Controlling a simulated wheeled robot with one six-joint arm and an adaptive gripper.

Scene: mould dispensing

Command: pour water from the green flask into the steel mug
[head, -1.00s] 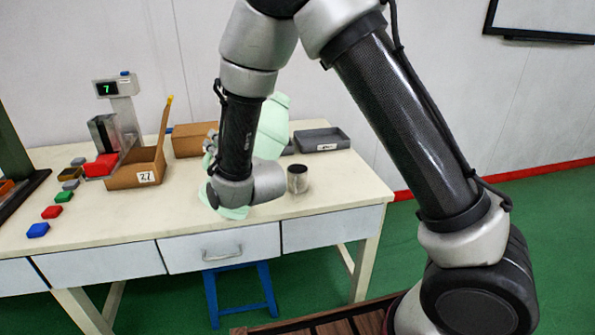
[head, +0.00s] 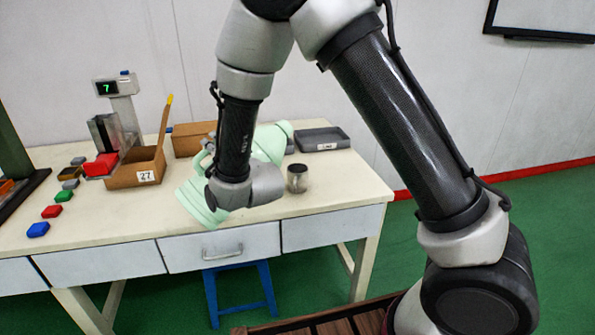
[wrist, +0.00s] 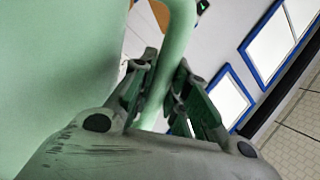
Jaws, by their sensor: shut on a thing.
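The pale green flask (head: 268,143) is held above the table and tilted, its narrower end up to the right and its wide base (head: 196,203) down to the left. My wrist and forearm hide its middle in the head view. In the wrist view my gripper (wrist: 168,95) is shut on the flask's handle (wrist: 180,40), and the flask body (wrist: 60,70) fills the left side. The steel mug (head: 297,179) stands upright on the table, right of my wrist and below the flask's upper end. No water stream shows.
The table (head: 330,185) has a grey tray (head: 322,140) behind the mug. An open cardboard box (head: 137,172), a scale with a display (head: 120,100) and several coloured blocks stand at left. A blue stool (head: 240,290) is beneath.

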